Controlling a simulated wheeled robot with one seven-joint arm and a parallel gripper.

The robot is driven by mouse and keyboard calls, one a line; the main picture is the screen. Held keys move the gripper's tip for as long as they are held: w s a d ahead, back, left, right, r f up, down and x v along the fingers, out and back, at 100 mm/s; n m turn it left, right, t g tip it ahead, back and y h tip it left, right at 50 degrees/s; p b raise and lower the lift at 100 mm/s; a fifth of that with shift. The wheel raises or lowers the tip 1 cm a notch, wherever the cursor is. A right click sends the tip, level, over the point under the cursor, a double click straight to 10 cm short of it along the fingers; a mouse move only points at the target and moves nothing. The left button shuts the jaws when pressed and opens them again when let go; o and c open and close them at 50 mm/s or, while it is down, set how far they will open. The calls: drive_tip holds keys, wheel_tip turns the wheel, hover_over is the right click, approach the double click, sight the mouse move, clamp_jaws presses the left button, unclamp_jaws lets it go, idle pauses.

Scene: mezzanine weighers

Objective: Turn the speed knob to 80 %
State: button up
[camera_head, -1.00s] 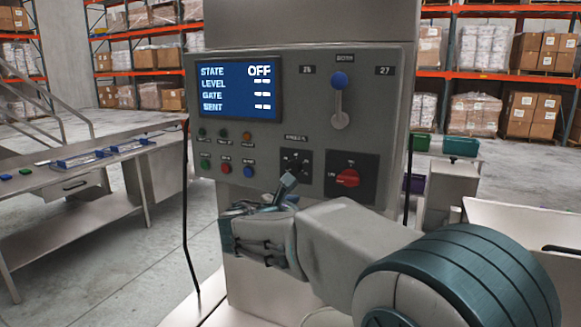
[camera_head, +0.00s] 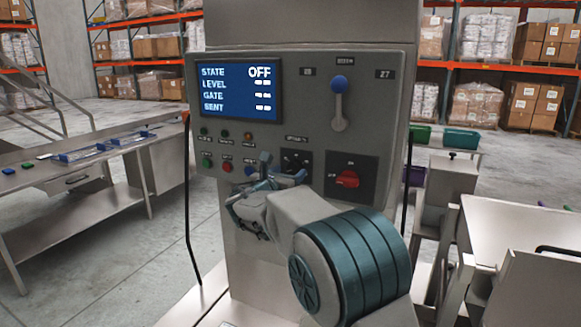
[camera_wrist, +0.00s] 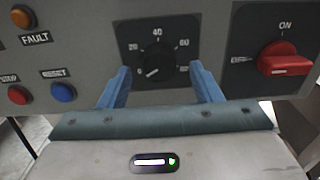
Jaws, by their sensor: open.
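The speed knob (camera_wrist: 155,66) is a black round knob on a dark square plate, with a scale marked 20, 40, 60 and more in the wrist view. Its white pointer mark points to the lower left, near the low end. In the head view, the knob plate (camera_head: 296,161) is partly hidden by my gripper. My gripper (camera_wrist: 160,82) is open. Its two blue fingers stand apart, one on each side of the lower part of the knob plate. I cannot tell whether either touches the panel; nothing is between them but the view of the knob.
A red rotary switch (camera_head: 347,179) sits right of the knob. Coloured push buttons (camera_head: 207,162) are to its left. A blue-tipped lever (camera_head: 339,82) is above. The screen (camera_head: 238,88) reads STATE OFF. A metal bench (camera_head: 75,165) stands to the left.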

drive_tip(key=shift+x, duration=1)
drive_tip(key=c, duration=1)
